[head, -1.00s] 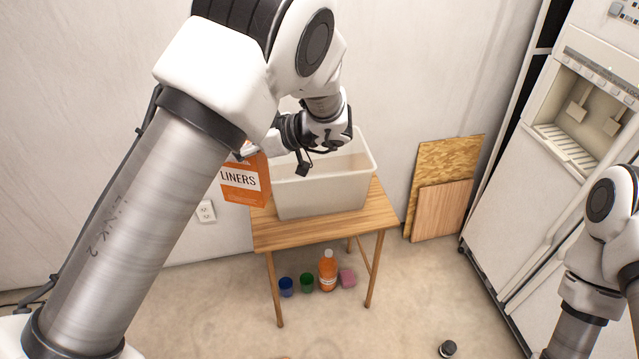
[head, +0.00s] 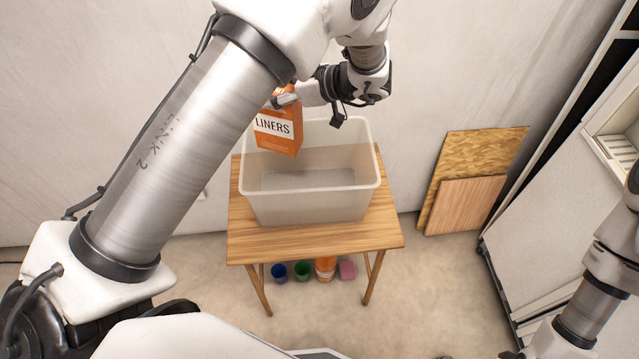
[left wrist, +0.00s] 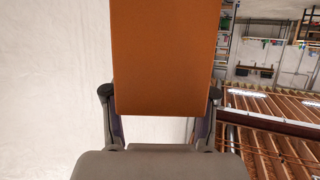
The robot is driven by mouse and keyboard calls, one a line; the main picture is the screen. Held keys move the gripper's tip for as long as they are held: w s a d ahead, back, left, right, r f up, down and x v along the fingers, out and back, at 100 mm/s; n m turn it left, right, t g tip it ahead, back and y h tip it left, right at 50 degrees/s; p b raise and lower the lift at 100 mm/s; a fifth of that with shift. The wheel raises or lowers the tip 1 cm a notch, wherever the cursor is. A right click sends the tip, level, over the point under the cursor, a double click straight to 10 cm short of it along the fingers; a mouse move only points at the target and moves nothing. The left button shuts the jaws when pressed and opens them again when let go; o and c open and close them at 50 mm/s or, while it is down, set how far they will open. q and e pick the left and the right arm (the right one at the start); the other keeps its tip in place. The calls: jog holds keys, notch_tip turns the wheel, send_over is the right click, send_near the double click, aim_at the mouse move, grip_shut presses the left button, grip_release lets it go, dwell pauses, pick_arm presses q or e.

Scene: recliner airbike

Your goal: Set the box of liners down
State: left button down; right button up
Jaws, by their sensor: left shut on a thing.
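The orange box of liners (head: 277,135), with a white label reading LINERS, hangs upright from my left gripper (head: 284,98). In the left wrist view the plain orange box (left wrist: 165,55) fills the space between the two fingers (left wrist: 160,95), which are shut on it. In the head view the box overlaps the back left part of a translucent white bin (head: 310,207); its lower end shows against the bin's inside, above the bin floor. I cannot tell exactly how far it reaches below the rim. My right gripper is out of view; only part of the right arm shows.
The bin stands on a small wooden table (head: 238,235), which has bare top in front and to the sides. Blue (head: 279,272) and green (head: 303,270) cups, an orange bottle (head: 326,268) and a pink block (head: 347,270) are below. Boards (head: 465,205) lean on the wall.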

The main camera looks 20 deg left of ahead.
pick_arm(q)
notch_tip(320, 180, down, 8)
jog(key=b, duration=0.3)
jog(key=shift+s+f+b, duration=0.1)
jog(key=shift+f+b, duration=0.05)
jog(key=shift+b, duration=0.2)
notch_tip(320, 180, down, 10)
jog(key=shift+p, duration=0.4)
jog(key=shift+c, duration=1.7)
grip_release()
jog(key=b+v, duration=0.1)
jog(key=v, duration=0.6)
jog(key=shift+d+r, duration=0.2)
jog(key=shift+d, duration=0.05)
